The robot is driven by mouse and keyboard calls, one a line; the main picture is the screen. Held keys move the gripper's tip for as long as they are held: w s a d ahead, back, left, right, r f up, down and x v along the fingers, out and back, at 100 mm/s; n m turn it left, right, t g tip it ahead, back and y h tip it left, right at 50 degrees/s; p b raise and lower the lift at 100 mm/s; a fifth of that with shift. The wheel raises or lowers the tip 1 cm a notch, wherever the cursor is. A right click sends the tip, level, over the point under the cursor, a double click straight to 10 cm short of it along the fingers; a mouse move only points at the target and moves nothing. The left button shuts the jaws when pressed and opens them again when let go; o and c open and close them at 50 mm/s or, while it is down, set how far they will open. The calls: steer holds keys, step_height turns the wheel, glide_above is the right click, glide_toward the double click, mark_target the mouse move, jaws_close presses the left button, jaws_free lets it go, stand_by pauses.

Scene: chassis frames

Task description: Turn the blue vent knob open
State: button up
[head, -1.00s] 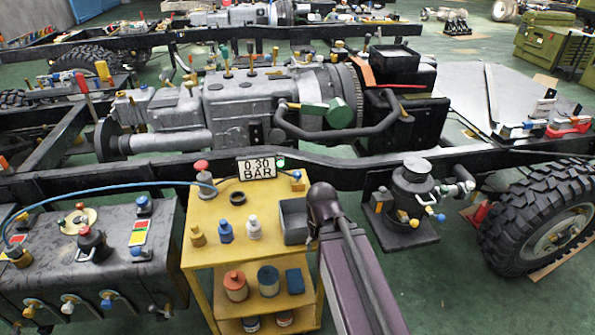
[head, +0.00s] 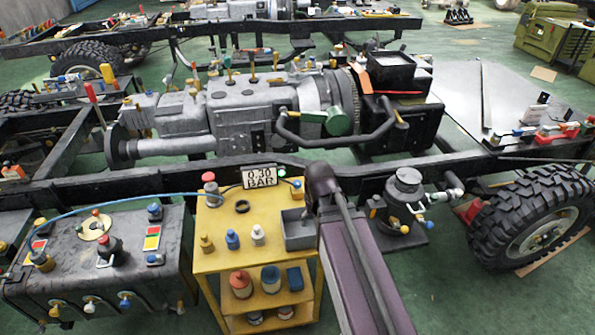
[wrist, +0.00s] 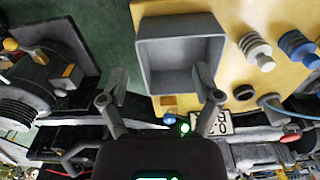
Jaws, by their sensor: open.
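A small blue knob on a brown-orange base (head: 297,184) is at the back right corner of the yellow cart (head: 215,262). It also shows in the wrist view (wrist: 169,119), below the grey bin. I cannot tell from its look whether it is the vent knob or how it is turned. Other blue knobs sit on the black pump (head: 428,224) and on the grey tank's front (head: 126,300). My gripper (wrist: 161,80) is open and empty, its fingers seen over the grey bin (wrist: 180,55). In the head view my arm hides the gripper.
A display (head: 259,176) reads 0.30 BAR beside a lit green lamp. The chassis rail (head: 215,167) runs close behind.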

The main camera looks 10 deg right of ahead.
steer(key=w+r+m+p, duration=0.2)
steer(key=w+r+p, duration=0.2)
steer(key=w+r, duration=0.15)
steer(key=m, duration=1)
glide_above(297, 182)
steer(key=shift+d+f+g, duration=0.1)
steer(key=shift+g, duration=0.2)
steer(key=shift+f, duration=0.2)
step_height(297, 182, down, 13)
steer(key=b, duration=1.3)
steer(key=shift+f+b, duration=0.2)
steer(key=shift+b, duration=0.15)
jaws_close()
